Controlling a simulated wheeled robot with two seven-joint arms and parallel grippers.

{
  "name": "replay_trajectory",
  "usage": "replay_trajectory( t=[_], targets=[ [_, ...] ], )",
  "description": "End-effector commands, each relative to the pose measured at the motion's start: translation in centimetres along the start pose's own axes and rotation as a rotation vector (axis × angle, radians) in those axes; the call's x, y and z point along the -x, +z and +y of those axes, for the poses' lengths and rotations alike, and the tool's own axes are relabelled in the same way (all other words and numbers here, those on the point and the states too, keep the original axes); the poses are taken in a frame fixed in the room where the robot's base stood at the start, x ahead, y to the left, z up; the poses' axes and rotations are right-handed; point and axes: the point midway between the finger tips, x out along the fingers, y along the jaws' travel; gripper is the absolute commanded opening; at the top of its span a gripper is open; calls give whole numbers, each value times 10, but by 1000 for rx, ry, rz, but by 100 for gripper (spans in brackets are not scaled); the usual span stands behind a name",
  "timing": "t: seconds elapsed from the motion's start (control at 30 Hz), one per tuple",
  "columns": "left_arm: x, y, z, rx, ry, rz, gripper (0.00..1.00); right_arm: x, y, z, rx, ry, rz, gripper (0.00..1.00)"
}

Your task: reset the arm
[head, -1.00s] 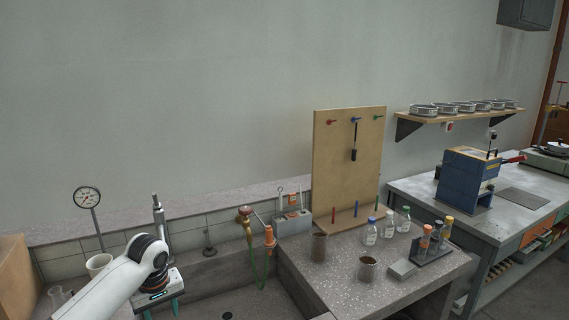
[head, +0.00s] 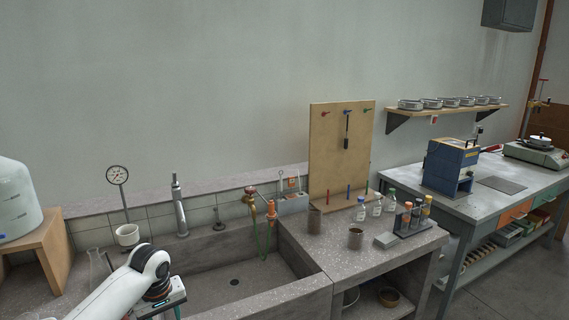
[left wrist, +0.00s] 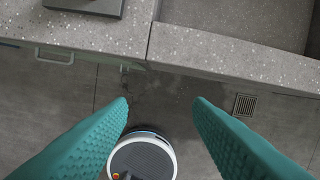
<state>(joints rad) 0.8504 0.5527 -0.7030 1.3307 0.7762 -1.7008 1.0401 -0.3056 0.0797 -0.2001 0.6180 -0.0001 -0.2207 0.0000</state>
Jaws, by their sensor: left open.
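My left arm comes in from the lower left of the head view, with its wrist and the gripper's body (head: 160,300) in front of the sink; the fingertips are mostly cut off by the frame's lower edge. In the left wrist view my left gripper (left wrist: 160,105) has its two teal ribbed fingers wide apart with nothing between them. It points down over the grey floor (left wrist: 185,95), in front of the bench edge (left wrist: 230,55). A round part of my base shows below, between the fingers. My right gripper is in neither view.
The stone sink (head: 215,275) is empty. A glass flask (head: 98,268) and a wooden stand (head: 45,250) are close to my left arm.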

Motion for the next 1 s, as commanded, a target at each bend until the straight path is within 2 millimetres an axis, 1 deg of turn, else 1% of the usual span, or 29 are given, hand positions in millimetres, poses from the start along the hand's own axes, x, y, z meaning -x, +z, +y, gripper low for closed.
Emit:
replay_trajectory(
  t=[0.03, 0.17, 0.27, 0.37, 0.47, 0.57, 0.6, 0.67, 0.7, 0.77, 0.8, 0.87, 0.9, 0.97, 1.0],
  targets=[
    [-10, -3, 0, -6, -5, 5, 46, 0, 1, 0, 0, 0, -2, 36],
    [-35, -7, -1, -25, -21, 4, 46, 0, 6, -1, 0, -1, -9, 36],
    [-62, -13, 0, -45, -36, 4, 46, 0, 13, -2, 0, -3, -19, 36],
    [-93, -21, 3, -71, -51, 1, 46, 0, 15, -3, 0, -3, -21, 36],
    [-130, -34, 8, -103, -63, -5, 46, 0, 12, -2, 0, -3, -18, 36],
    [-175, -54, 19, -144, -73, -10, 46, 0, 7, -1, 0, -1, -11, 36],
    [-196, -65, 26, -165, -76, -13, 46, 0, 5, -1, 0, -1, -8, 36],
    [-231, -87, 39, -203, -75, -16, 46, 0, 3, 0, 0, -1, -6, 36],
    [-255, -104, 49, -232, -74, -20, 46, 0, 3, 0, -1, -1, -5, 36],
    [-288, -132, 67, -278, -71, -24, 46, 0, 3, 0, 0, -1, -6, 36],
    [-308, -152, 79, -312, -68, -27, 46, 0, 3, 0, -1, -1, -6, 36],
    [-336, -183, 98, -362, -62, -30, 46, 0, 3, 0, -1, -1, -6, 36],
    [-352, -206, 112, -397, -57, -29, 46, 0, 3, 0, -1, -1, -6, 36],
    [-374, -240, 133, -450, -50, -26, 46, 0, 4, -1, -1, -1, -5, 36],
    [-387, -265, 147, -487, -47, -24, 46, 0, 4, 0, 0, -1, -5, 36]
  ],
)
